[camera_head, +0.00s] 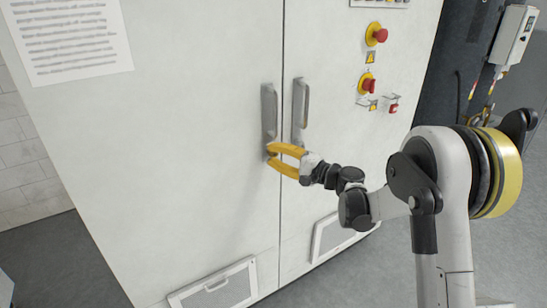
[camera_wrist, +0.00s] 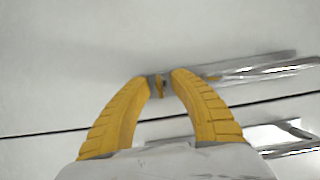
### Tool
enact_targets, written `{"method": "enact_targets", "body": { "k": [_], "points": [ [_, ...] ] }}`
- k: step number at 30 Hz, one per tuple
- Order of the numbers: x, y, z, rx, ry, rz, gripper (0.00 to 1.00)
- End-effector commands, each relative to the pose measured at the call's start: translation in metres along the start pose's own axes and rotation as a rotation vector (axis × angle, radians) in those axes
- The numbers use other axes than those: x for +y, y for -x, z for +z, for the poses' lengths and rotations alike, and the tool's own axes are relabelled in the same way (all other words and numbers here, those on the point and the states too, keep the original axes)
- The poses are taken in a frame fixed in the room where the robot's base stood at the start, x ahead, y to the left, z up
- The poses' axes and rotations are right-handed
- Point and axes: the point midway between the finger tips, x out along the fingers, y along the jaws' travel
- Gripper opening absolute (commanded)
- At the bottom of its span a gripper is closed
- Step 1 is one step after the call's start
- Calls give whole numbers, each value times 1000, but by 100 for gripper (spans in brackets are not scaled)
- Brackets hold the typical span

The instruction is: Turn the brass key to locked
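The brass key (camera_wrist: 160,87) shows in the wrist view as a small, narrow piece at the cabinet door, between the tips of my yellow fingers. My gripper (camera_wrist: 163,79) is partly open around it, with a small gap visible on each side of the key. In the head view my gripper (camera_head: 270,157) is at the lower end of the left door handle (camera_head: 269,108). The key cannot be made out clearly there. The key's exact turn angle and any lock markings are too small to read.
The right door handle (camera_head: 300,105) stands close by, across the door seam. The white cabinet (camera_head: 190,150) fills the area before me. Red knobs on yellow plates (camera_head: 376,34) are at upper right. Vent grilles (camera_head: 215,287) are low on the doors.

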Motion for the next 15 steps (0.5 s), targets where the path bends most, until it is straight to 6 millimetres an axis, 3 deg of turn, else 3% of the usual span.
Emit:
{"method": "enact_targets", "body": {
  "k": [6,9,15],
  "points": [
    [0,0,0,0,0,0,25],
    [0,0,0,0,0,0,0],
    [0,0,0,0,1,0,0]
  ]
}}
